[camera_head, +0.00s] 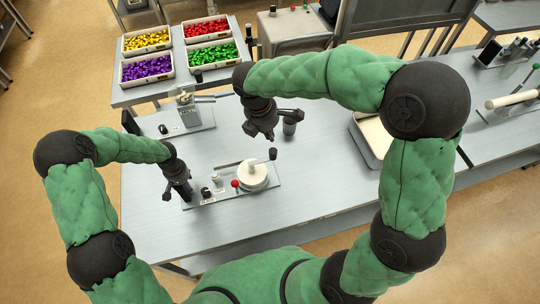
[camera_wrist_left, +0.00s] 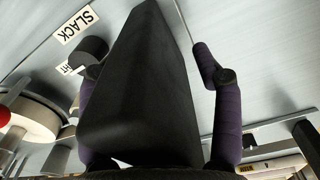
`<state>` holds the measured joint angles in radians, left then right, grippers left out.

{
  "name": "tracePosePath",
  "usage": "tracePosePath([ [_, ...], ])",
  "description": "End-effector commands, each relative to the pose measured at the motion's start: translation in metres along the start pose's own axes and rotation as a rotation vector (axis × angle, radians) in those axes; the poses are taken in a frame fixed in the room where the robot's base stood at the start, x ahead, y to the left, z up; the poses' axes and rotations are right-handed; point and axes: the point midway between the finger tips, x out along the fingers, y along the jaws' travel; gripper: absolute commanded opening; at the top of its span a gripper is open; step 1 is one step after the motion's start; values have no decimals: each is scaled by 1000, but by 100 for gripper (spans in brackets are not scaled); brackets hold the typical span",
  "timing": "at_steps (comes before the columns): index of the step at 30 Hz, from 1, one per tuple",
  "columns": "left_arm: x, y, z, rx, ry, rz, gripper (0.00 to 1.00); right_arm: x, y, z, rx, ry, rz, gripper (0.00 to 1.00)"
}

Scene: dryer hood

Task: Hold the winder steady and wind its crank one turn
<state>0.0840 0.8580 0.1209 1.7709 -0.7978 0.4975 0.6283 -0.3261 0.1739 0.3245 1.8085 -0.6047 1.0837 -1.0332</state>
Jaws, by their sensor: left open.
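The winder is a flat metal plate (camera_head: 217,194) on the grey table, with a cream drum (camera_head: 252,177), a red ball knob (camera_head: 235,184) and an upright black crank knob (camera_head: 272,154). My left gripper (camera_head: 187,198) points down at the plate's left end. In the left wrist view its two purple fingers (camera_wrist_left: 150,60) are spread, with a large black block between them that I cannot identify. A SLACK label (camera_wrist_left: 75,27) lies beyond, and the drum (camera_wrist_left: 25,115) shows at the left. My right gripper (camera_head: 268,136) hangs above and behind the crank knob, apart from it; its jaw opening is unclear.
A pale tray (camera_head: 372,136) lies to the right. Bins of coloured pieces (camera_head: 147,67) fill the back table. The table in front of the tray is clear.

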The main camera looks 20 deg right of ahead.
Motion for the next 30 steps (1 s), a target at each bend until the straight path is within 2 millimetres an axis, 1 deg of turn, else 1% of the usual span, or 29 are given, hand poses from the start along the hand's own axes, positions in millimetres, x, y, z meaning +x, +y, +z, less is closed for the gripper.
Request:
tracePosePath([
  [4,-7,0,-1,0,3,-1,65,0,0,0,0,0,0,0],
  [7,-20,-1,-1,-2,3,-1,65,0,0,0,0,0,0,0],
  [15,-73,0,-1,-1,5,-1,65,0,0,0,0,0,0,0],
  [21,-104,0,-1,-1,2,0,65,0,0,0,0,0,0,0],
  [25,-116,0,0,1,1,0,65,0,0,0,0,0,0,0],
  [30,-120,0,0,0,-1,0,65,0,0,0,0,0,0,0],
])
